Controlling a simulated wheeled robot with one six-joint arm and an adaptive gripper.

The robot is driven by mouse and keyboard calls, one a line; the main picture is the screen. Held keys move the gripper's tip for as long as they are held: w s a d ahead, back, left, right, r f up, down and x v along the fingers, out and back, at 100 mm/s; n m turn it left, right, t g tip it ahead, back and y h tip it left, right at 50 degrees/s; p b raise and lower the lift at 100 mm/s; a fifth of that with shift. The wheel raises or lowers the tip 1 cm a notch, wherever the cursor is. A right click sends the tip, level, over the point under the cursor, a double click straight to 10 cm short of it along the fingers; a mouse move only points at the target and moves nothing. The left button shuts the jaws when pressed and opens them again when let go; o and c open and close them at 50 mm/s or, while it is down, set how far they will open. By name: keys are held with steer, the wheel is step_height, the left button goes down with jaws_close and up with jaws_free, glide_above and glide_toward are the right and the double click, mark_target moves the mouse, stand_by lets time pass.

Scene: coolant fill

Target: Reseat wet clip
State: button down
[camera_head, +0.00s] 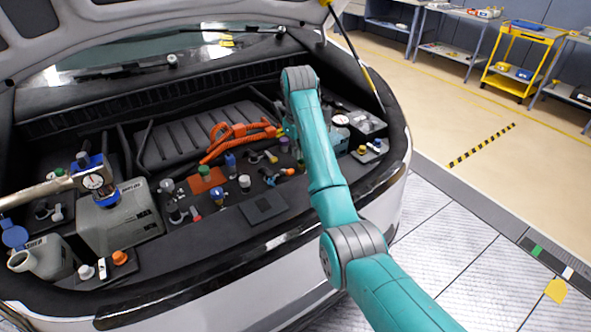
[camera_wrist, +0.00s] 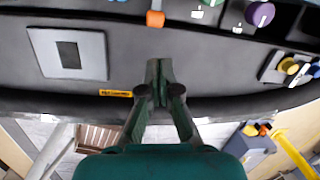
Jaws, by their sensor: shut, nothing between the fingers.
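My gripper (camera_wrist: 158,78) is shut and empty in the wrist view, its fingertips together over the dark front panel of the engine bay. In the head view my teal arm reaches into the bay and hides most of the gripper. Several small clips and caps sit on the panel: an orange one (camera_wrist: 155,19) just beyond my fingertips, a green one (camera_wrist: 206,3), a purple one (camera_wrist: 260,14) and a yellow one (camera_wrist: 290,66) at the right. I cannot tell which piece is the wet clip. No clip touches my fingers.
Orange cables (camera_head: 240,136) cross the bay's middle. A flat square plate (camera_wrist: 68,75) lies left of my fingers. The raised hood (camera_head: 200,14) hangs above. A yellow cart (camera_head: 521,62) stands far off.

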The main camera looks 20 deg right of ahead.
mark_target(297, 179)
steer(key=f, duration=0.3)
steer(key=w+f, duration=0.1)
steer(key=f, duration=0.6)
steer(key=shift+w+d, duration=0.1)
steer(key=shift+w, duration=0.05)
